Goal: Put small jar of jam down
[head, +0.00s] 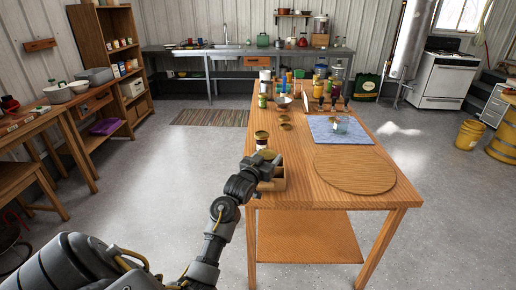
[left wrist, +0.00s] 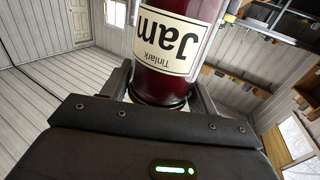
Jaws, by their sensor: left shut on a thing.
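My left gripper (head: 266,165) is over the near left corner of the wooden table in the head view. In the left wrist view it is shut on a jar of dark red jam (left wrist: 180,45), whose cream label reads "Tinlark Jam" upside down. The jar stands between the two fingers, with its far end cut off by the frame. In the head view the gripper mostly hides the held jar, and I cannot tell whether it touches anything below. My right gripper is not in view.
A round wooden board (head: 354,172) and a blue cloth (head: 322,135) lie to the right. Jars and bottles crowd the table's far end.

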